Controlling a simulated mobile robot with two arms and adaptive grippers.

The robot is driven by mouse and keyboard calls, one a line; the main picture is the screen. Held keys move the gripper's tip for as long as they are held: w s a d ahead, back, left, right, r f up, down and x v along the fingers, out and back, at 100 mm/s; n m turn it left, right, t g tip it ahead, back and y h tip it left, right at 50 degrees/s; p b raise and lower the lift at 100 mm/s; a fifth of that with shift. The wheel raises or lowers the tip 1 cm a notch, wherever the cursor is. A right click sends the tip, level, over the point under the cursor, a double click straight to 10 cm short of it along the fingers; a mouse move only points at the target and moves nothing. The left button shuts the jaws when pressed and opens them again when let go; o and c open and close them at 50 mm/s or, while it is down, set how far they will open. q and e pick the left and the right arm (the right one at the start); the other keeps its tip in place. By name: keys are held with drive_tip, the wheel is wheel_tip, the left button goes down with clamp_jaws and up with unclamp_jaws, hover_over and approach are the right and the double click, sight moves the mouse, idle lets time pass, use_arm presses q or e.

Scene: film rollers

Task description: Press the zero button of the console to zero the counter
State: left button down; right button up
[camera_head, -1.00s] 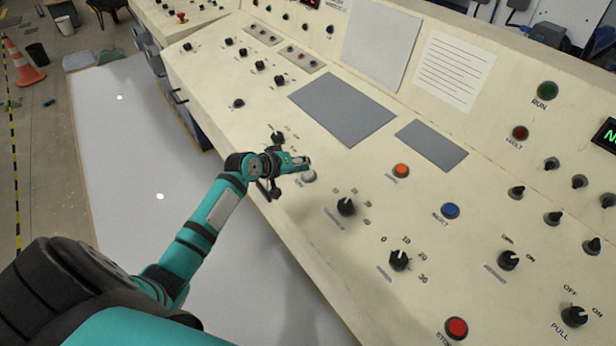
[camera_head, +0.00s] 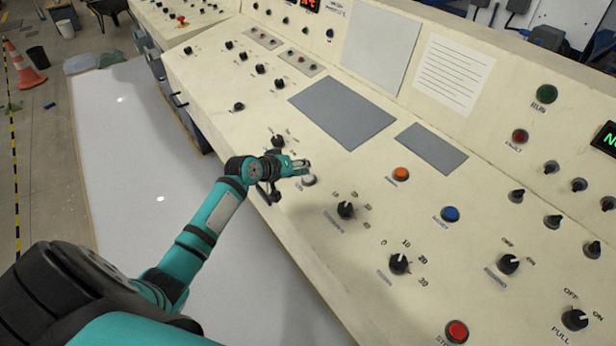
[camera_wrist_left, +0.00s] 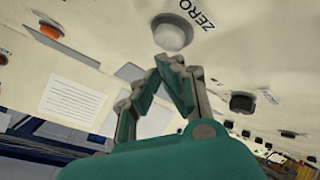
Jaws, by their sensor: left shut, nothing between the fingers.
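The zero button is a white round button (camera_wrist_left: 172,33) with the label ZERO beside it in the left wrist view. In the head view the white button (camera_head: 309,180) sits near the front edge of the cream console (camera_head: 240,150). My left gripper (camera_head: 304,166) is shut and empty, its fingertips close to the button, on its far side in the head view. In the left wrist view the fingertips (camera_wrist_left: 170,64) are just below the button with a small gap in the picture. I cannot tell whether they touch the panel. My right gripper is not in view.
An orange button (camera_head: 401,174), a blue button (camera_head: 450,214) and a red button (camera_head: 456,331) are on the same panel. Black knobs, one of them (camera_head: 345,210) close to the white button, stand up from it. Grey plates (camera_head: 342,110) lie flat farther back.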

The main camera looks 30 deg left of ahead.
use_arm(q)
drive_tip(key=shift+f, duration=0.2)
drive_tip(key=shift+w+f, duration=0.1)
drive_tip(key=shift+f, duration=0.15)
drive_tip(key=shift+d+f+b, duration=0.1)
drive_tip(key=shift+f+b, duration=0.4)
drive_tip(key=shift+b, duration=0.05)
idle(0.8)
drive_tip(key=shift+r+p, duration=0.9)
drive_tip(key=shift+p, duration=0.15)
drive_tip(key=r+p, duration=0.1)
drive_tip(key=s+r+p, duration=0.1)
drive_tip(key=r+p, duration=0.3)
drive_tip(key=shift+s+a, duration=0.15)
drive_tip(key=shift+a, duration=0.1)
drive_tip(key=shift+f, duration=0.1)
